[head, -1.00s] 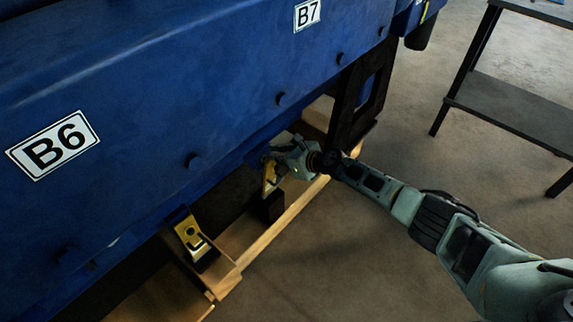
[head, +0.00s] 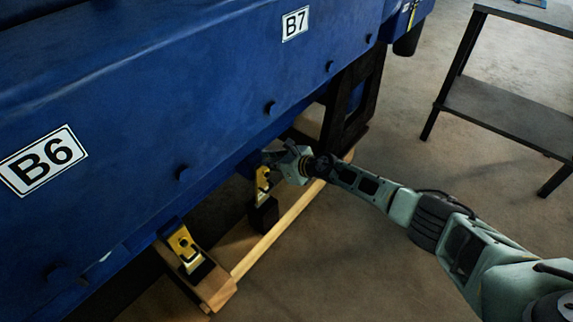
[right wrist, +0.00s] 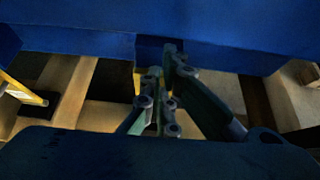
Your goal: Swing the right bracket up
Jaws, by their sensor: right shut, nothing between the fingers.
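The right bracket (head: 263,181) is a small yellow piece with dark parts, low under the blue engine side, above a black block on the wooden frame. My right gripper (head: 272,157) is at its upper end, beside the blue underside. Whether they touch cannot be told. In the right wrist view the fingers of my right gripper (right wrist: 165,72) are close together with nothing held, in front of a sliver of yellow. They hide most of what is behind. Another yellow bracket (head: 183,243) sits nearer, tilted against the blue side. My left gripper is out of view.
The blue engine side (head: 200,100), with labels B6 and B7, overhangs the brackets. A wooden beam (head: 280,228) runs along the floor below. A dark post (head: 350,105) stands just beyond my gripper. A dark shelf table (head: 500,114) is at the right; floor between is clear.

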